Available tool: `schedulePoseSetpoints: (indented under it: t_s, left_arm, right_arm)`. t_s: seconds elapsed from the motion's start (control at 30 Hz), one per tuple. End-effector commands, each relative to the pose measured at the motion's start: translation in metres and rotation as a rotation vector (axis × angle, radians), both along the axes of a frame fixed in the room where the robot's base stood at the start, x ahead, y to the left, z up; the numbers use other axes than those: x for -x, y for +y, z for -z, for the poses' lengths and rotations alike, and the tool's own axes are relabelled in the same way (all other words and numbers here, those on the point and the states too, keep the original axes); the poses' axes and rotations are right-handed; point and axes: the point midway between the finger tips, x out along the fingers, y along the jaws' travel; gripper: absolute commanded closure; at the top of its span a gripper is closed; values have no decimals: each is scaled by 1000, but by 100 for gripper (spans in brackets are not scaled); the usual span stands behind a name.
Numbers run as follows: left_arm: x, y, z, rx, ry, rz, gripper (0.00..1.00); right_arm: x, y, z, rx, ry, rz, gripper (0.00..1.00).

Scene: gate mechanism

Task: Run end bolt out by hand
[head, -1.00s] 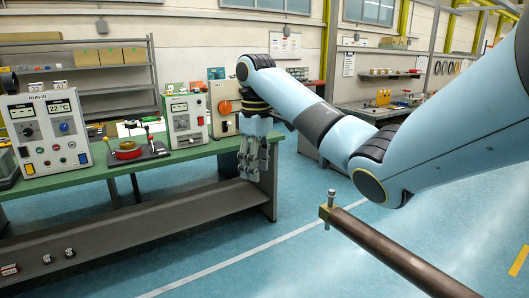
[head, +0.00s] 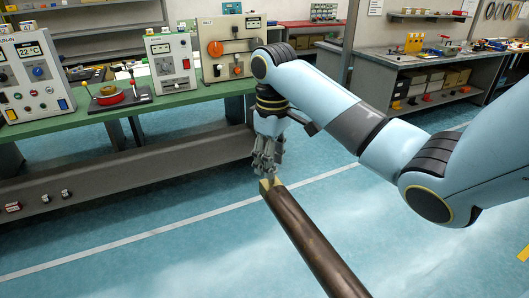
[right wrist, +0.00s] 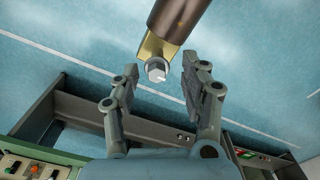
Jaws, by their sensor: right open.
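The end bolt (right wrist: 156,70) shows a pale hex head at the brass-coloured end of a brown bar in the right wrist view. My right gripper (right wrist: 160,90) is open, with one finger on each side of the bolt's line. The bolt head is near the fingertips, and no finger visibly touches it. In the head view my right gripper (head: 265,170) points down just above the end of the bar (head: 305,235), and it hides the bolt there. My left gripper is in neither view.
A green-topped bench (head: 185,98) with instrument boxes and a red round part (head: 110,97) stands behind at the left. Its lower grey shelf (head: 130,172) is close to my right gripper's left side. The blue floor around the bar is clear.

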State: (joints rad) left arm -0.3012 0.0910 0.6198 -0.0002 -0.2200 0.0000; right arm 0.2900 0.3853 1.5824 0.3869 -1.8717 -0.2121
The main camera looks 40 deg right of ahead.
Motion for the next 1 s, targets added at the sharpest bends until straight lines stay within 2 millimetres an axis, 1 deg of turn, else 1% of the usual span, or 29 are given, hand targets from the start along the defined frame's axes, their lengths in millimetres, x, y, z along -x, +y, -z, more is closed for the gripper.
schedulePoseSetpoints:
  t_s: [0.1,0.13,0.27,0.4,0.47,0.57,0.6,0.7,0.87,0.93,1.0]
  left_arm:
    - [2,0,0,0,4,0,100]
    - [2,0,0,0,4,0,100]
    - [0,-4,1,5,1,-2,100]
    - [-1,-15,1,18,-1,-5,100]
    - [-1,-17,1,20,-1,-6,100]
    - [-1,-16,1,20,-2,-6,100]
    - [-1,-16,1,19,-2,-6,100]
    - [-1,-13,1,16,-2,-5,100]
    - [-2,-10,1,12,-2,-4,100]
    - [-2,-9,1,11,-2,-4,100]
    - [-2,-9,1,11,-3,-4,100]
  right_arm:
    - [0,0,0,0,0,0,55]
    - [0,0,0,0,0,0,57]
    - [0,0,0,0,0,0,74]
    - [0,0,0,0,1,0,93]
    - [0,0,0,0,1,0,100]
    - [0,0,0,0,0,0,100]
    - [0,0,-1,1,0,0,86]
    - [0,-1,-1,1,0,0,100]
    - [-1,0,-1,1,-1,-26,100]
    - [-1,-1,-1,1,-1,-134,100]
    - [-1,-1,-2,1,-1,-304,100]
